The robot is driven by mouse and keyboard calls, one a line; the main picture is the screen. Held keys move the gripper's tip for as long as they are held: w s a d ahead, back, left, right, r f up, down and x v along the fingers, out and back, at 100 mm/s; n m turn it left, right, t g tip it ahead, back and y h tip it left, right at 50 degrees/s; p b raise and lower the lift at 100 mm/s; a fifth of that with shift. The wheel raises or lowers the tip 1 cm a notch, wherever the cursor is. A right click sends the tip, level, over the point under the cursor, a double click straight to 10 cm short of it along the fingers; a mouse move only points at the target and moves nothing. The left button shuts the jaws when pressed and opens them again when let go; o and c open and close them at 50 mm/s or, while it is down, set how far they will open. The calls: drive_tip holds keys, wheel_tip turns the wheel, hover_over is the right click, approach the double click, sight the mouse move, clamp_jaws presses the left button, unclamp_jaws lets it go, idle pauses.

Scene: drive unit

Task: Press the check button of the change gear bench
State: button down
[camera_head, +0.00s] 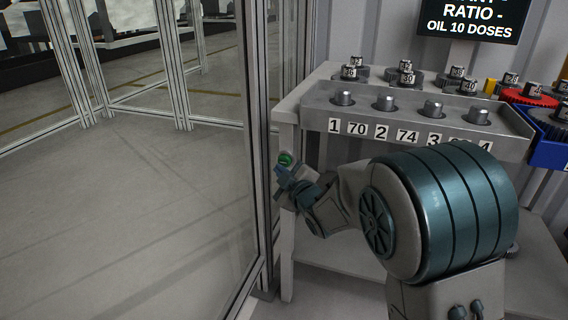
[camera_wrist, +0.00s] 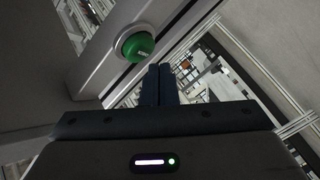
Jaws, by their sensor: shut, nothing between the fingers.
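The green check button (camera_head: 285,158) sits on the front left leg of the change gear bench (camera_head: 287,220). In the wrist view the button (camera_wrist: 137,45) is a round green dome in a grey ring on the bench's post. My gripper (camera_head: 284,172) is at the bench's left corner, close by the button. In the wrist view the shut fingers (camera_wrist: 158,72) point up the picture, just right of and below the button. The fingers are empty. I cannot tell from these views whether they touch the button.
A tray (camera_head: 318,115) with several pegs and number labels is on the bench top. Several numbered gears (camera_head: 405,75) stand behind it. A blue bin (camera_head: 545,150) and a dark display (camera_head: 468,18) are at the right. A framed glass panel (camera_head: 215,150) stands close left of the bench.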

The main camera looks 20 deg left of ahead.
drive_tip(key=shift+w, duration=0.1)
drive_tip(key=shift+w, duration=0.35)
drive_tip(key=shift+w+d+b, duration=0.1)
drive_tip(key=shift+w+b, duration=0.25)
drive_tip(key=shift+w, duration=0.1)
idle(0.9)
drive_tip(key=shift+s, duration=0.1)
drive_tip(key=shift+s+b, duration=0.6)
drive_tip(key=shift+s, duration=0.2)
drive_tip(key=shift+s, duration=0.1)
drive_tip(key=s+b, duration=0.1)
drive_tip(key=s, duration=0.1)
drive_tip(key=s+b, duration=0.1)
drive_tip(key=s, duration=0.1)
drive_tip(key=s+b, duration=0.1)
drive_tip(key=shift+s+a+b, duration=0.3)
drive_tip(key=shift+s, duration=0.1)
